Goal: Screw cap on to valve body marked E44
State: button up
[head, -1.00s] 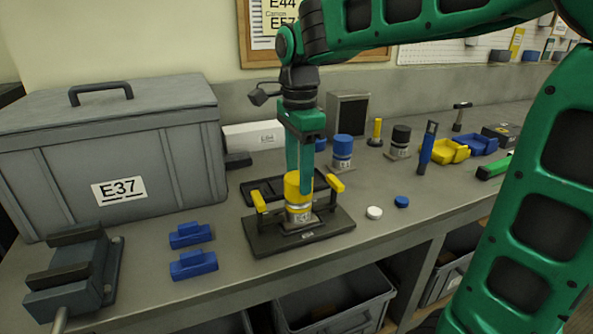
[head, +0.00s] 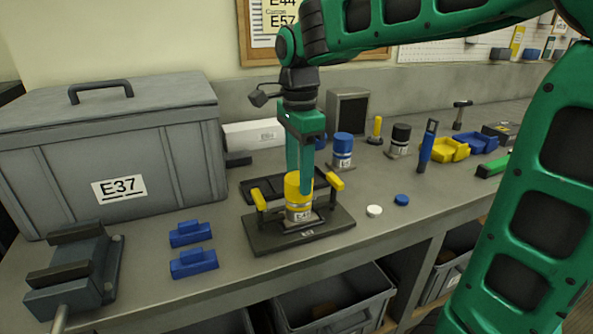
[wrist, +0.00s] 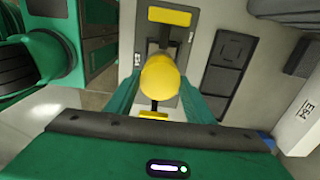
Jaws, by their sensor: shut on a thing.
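A yellow cap (head: 293,190) sits on top of a grey valve body (head: 299,214). The body stands upright in a dark fixture plate (head: 262,240) with a yellow-tipped clamp on each side. The label on the body starts with E4; the rest is too small to read surely. My gripper (head: 300,182) points straight down and is shut on the yellow cap. In the wrist view the cap (wrist: 160,78) lies between the two green fingers and hides the body below it. I cannot tell whether the cap is fully seated.
A white cap (head: 374,211) and a blue cap (head: 401,200) lie right of the fixture. Blue-topped (head: 342,147) and black-topped (head: 400,138) valve bodies stand behind. A grey case (head: 150,150) marked E37, a vise (head: 75,270) and two blue blocks (head: 194,263) are at left.

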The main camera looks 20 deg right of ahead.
jog(key=o, duration=1.1)
notch_tip(320, 180, up, 11)
jog(key=shift+w+f, duration=0.1)
